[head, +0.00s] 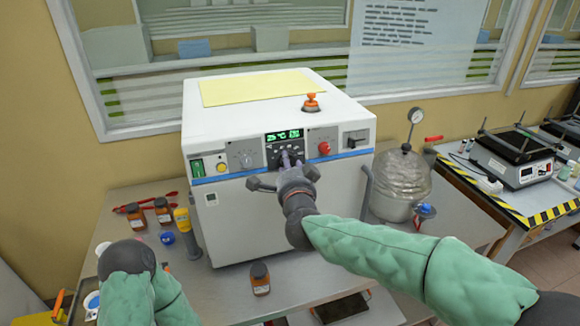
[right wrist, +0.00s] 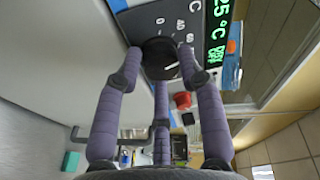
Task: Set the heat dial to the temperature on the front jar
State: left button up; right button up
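The heat dial (right wrist: 158,57) is a black round knob with a white pointer line, on the dark panel of a white oven-like machine (head: 225,225). My right gripper (right wrist: 160,55) has its purple-grey fingers around the dial, the tips against its sides; in the head view the gripper (head: 291,160) hides most of it. The green display (head: 284,135) reads 25 °C, with a second value not clear. The front jar (head: 260,279), brown with an orange-brown label, stands on the table before the machine; its label is unreadable. My left gripper (head: 127,258) is at lower left, fingers hidden.
Brown jars (head: 136,216), a yellow handheld device (head: 182,219) and a blue cap (head: 167,238) lie left of the machine. A red knob (head: 324,148) and a black switch (head: 356,138) sit right of the dial. A metal vessel with a gauge (head: 400,183) stands to the right.

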jog(key=shift+o, duration=1.2)
jog(key=s+d+r, duration=0.1)
jog(key=s, duration=1.1)
jog(key=shift+d, duration=0.3)
jog(key=shift+w, duration=0.1)
